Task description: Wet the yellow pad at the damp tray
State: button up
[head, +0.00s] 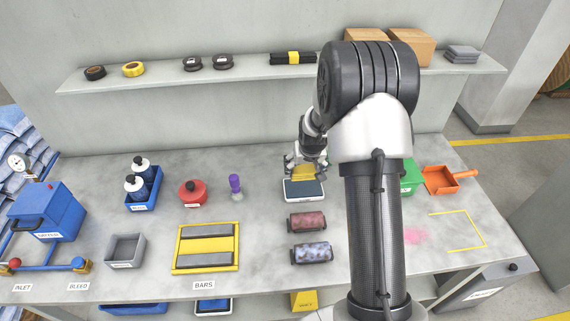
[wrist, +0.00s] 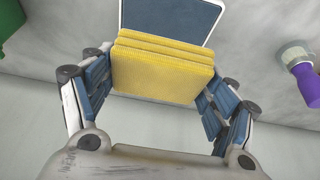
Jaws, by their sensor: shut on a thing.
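The yellow pad (head: 303,173) is between the fingers of my gripper (head: 305,167) in the head view. In the wrist view the yellow pad (wrist: 160,72) shows a ridged, layered face, and the blue-padded fingers of my gripper (wrist: 160,88) are shut on its two sides. The damp tray (head: 304,190), white-rimmed with a dark blue bed, lies on the worktop right by the pad. In the wrist view the tray (wrist: 172,18) shows just beyond the pad's edge. I cannot tell whether the pad touches it.
A purple-handled tool (head: 235,186) and a red container (head: 192,192) stand left of the tray. Two mottled rolls (head: 309,222) lie in front of it. A green bin (head: 411,176) and an orange scoop (head: 441,180) are at the right. A shelf (head: 150,80) runs behind.

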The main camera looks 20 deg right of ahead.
aim_at(303, 184)
jog(key=shift+w+f+b, duration=0.1)
jog(key=shift+f+b, duration=0.4)
jog(key=shift+f, duration=0.4)
jog(key=shift+f+b, duration=1.2)
jog(key=shift+f, duration=0.9)
jog(key=shift+f+b, duration=0.55)
jog(key=shift+f, duration=0.05)
jog(key=shift+r+p, duration=2.15)
jog(key=shift+r, duration=1.45)
